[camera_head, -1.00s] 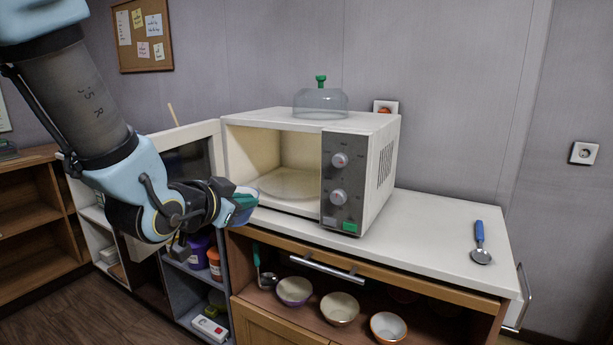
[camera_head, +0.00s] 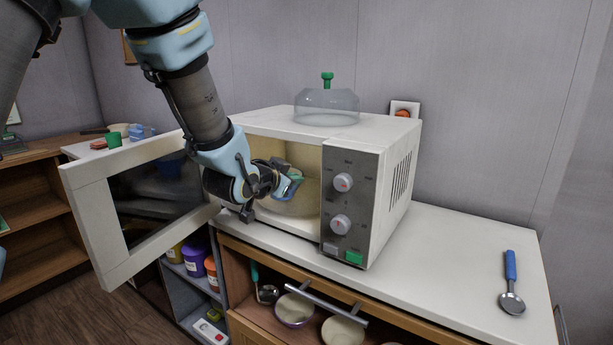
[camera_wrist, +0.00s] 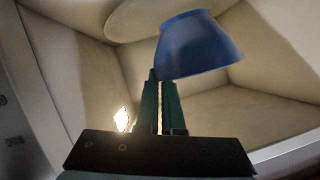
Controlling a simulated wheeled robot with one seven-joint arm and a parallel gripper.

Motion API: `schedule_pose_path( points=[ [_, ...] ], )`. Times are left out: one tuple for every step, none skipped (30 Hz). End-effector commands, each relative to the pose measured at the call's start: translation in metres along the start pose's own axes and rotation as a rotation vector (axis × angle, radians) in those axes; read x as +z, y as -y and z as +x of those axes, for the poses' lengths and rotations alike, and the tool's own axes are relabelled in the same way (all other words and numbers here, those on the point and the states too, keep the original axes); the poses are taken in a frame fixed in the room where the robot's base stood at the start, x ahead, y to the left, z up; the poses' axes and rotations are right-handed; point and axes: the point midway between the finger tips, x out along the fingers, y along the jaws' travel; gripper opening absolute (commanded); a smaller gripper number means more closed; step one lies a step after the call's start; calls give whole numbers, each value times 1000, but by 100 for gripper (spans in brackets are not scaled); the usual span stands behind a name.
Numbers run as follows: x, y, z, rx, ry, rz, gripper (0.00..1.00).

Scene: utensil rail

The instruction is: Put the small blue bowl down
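The small blue bowl (camera_wrist: 200,45) is held at its rim by my gripper (camera_wrist: 165,80), whose green fingers are nearly together on it in the wrist view. In the head view my gripper (camera_head: 292,178) reaches through the open front of the white microwave (camera_head: 384,215), and only a little of the bowl shows. The round turntable (camera_wrist: 135,17) shows at the top edge of the wrist view, beside the bowl. The bowl appears apart from it, but the height of the gap cannot be told.
The microwave door (camera_head: 88,200) stands open to the left, close to my forearm. A clear cover with a green knob (camera_head: 327,105) sits on top of the microwave. A blue-handled ladle (camera_head: 511,285) lies on the counter at right.

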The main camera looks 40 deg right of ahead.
Motion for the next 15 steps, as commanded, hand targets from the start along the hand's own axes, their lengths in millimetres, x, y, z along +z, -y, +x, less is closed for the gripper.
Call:
schedule_pose_path(
  points=[
    [-8, 2, 12, 1, -2, 1, 0],
    [-10, 3, 18, 1, -2, 1, 0],
    [-13, 5, 27, 0, -2, 1, 0],
    [-15, 6, 32, 1, -2, 1, 0],
    [-16, 6, 38, 1, -1, 1, 0],
    [-18, 7, 44, 0, -2, 1, 0],
    [-19, 8, 47, 0, -2, 1, 0],
    [-21, 8, 50, -1, -3, 1, 0],
    [-21, 9, 53, -1, -2, 1, 0],
    [-21, 9, 55, -1, -2, 1, 0],
    [-22, 9, 57, -1, -2, 1, 0],
    [-23, 10, 59, -1, -2, 1, 0],
    [-24, 10, 62, -1, -1, 1, 0],
    [-25, 11, 66, -1, -2, 0, 0],
    [-21, 9, 69, 1, 2, 0, 0]
  ],
)
